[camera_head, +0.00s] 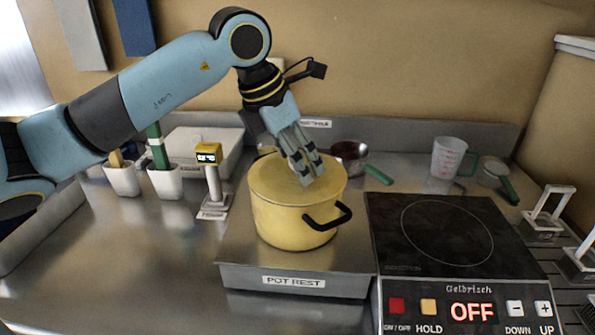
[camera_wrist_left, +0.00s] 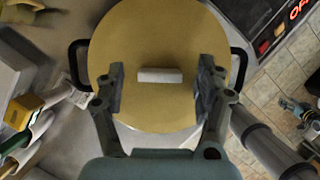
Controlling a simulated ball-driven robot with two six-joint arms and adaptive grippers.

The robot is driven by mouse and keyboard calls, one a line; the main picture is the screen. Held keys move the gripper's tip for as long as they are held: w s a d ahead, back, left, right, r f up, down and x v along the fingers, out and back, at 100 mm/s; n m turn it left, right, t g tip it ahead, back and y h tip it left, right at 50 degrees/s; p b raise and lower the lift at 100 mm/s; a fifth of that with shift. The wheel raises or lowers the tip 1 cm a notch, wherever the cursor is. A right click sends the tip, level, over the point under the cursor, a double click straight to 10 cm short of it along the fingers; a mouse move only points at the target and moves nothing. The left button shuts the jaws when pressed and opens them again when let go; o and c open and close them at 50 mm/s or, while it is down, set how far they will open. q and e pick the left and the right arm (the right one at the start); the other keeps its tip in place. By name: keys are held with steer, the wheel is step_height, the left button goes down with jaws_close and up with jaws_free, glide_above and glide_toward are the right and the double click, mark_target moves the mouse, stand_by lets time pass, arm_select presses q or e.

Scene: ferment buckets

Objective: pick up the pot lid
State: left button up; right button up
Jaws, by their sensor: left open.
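The yellow pot (camera_head: 283,222) stands on the metal pot rest (camera_head: 240,272) with its round yellow lid (camera_head: 268,182) on top. The lid (camera_wrist_left: 150,38) fills the middle of the left wrist view, and a short pale bar handle (camera_wrist_left: 160,75) shows at its centre. My left gripper (camera_head: 307,174) points down over the lid and hides the lid's handle in the head view. In the left wrist view my left gripper (camera_wrist_left: 160,86) is open, one finger on each side of the handle, with a gap to both. My right gripper is not in view.
An induction hob (camera_head: 450,236) reading OFF lies right of the pot. A dark saucepan (camera_head: 351,155) with a green handle and a measuring jug (camera_head: 448,157) stand behind. White holders (camera_head: 165,182) and a yellow-topped meter (camera_head: 212,180) stand left. The front-left counter is clear.

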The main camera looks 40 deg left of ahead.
arm_select(q)
steer(key=c, duration=1.4)
steer(key=shift+r, duration=0.1)
steer(key=shift+c, duration=0.2)
